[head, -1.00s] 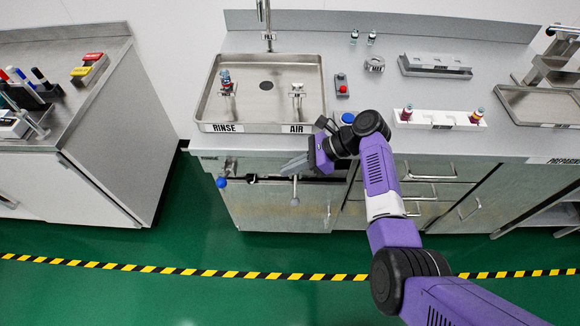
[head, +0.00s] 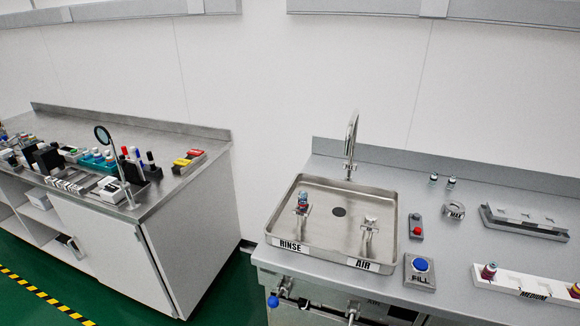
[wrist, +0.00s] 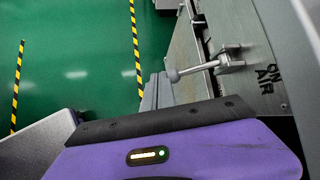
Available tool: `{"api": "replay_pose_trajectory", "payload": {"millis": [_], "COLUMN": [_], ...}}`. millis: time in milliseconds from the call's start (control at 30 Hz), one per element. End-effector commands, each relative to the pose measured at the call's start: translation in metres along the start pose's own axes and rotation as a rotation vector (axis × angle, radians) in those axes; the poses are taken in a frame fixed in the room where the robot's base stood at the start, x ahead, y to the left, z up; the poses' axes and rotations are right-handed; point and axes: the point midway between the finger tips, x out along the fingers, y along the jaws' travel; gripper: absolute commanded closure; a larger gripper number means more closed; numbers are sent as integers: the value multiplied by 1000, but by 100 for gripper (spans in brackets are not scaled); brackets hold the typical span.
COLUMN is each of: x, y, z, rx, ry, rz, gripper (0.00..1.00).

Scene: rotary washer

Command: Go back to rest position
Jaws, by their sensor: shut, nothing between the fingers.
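My gripper (wrist: 157,92) shows in the wrist view, its grey fingers together and empty beyond the purple wrist body. A metal lever with a round knob (wrist: 173,75) sticks out from the cabinet front just right of the fingertips in that picture. I cannot tell the exact gap between them. My arm and gripper are outside the head view. The rinse and air sink (head: 300,262) shows in the head view, with a small bottle (head: 303,201) on the rinse fitting.
A blue FILL button (head: 420,265) and a red button (head: 417,230) sit right of the sink. A white MEDIUM rack (head: 520,282) stands farther right. A left counter (head: 190,205) holds several lab items. Green floor (wrist: 80,60) is open beside the cabinet.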

Motion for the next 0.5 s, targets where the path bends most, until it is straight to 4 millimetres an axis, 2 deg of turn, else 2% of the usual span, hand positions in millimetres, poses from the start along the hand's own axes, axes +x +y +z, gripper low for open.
{"api": "replay_pose_trajectory", "payload": {"millis": [33, 200, 333, 500], "x": [2, -5, -22, -56], "y": [21, 73, 110, 155], "z": [-17, -58, -76, -84], "rx": [-55, -285, -478, -742], "ry": [46, 202, 317, 459], "rz": [-24, -114, -168, -220], "gripper": [100, 100, 100, 100]}}
